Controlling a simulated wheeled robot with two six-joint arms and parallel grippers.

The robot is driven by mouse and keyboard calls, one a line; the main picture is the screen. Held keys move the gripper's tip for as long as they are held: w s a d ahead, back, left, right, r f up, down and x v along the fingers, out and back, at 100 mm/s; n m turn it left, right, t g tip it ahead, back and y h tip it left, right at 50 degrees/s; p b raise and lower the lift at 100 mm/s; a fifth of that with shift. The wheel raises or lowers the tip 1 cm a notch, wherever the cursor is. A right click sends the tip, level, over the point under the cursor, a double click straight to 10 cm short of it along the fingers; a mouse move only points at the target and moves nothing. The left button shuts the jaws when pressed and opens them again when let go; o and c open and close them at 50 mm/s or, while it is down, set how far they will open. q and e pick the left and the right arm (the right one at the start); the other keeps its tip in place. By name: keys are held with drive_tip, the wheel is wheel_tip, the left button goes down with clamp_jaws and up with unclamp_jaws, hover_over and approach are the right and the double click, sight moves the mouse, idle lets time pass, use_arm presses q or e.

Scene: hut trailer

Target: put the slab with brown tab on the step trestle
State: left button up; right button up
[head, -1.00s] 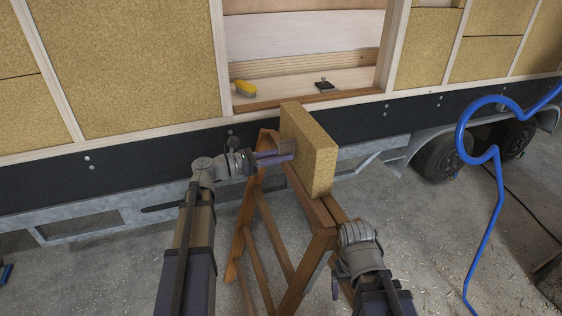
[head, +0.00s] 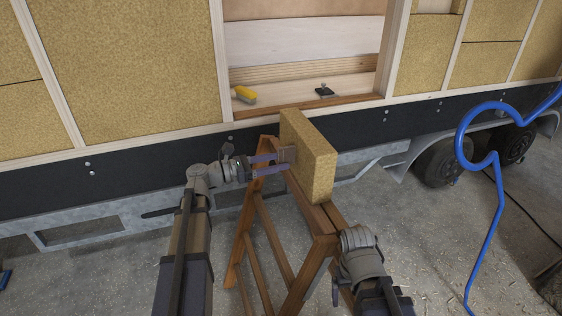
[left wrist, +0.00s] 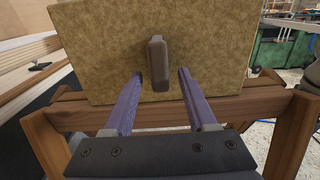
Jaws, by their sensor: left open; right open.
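The slab (head: 318,160), a thick yellow-brown block, stands upright on the top of the wooden step trestle (head: 324,221). Its brown tab (head: 288,154) sticks out from its left face, toward my left gripper. My left gripper (head: 275,165) is open, its two purple fingers pointing at the slab. In the left wrist view the slab (left wrist: 205,50) fills the upper middle, and the tab (left wrist: 158,62) stands between and just beyond the fingertips (left wrist: 160,74), apart from both. The trestle's beam (left wrist: 255,101) runs under the slab. My right arm is at the lower right; its fingers are hidden.
The trailer wall behind has an open bay with a yellow brush (head: 245,95) and a small dark object with a knob (head: 324,91) on its ledge. A blue hose (head: 497,190) hangs at the right.

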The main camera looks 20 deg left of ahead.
use_arm(q)
drive_tip(key=v, duration=1)
drive_tip(key=shift+s+a, duration=0.2)
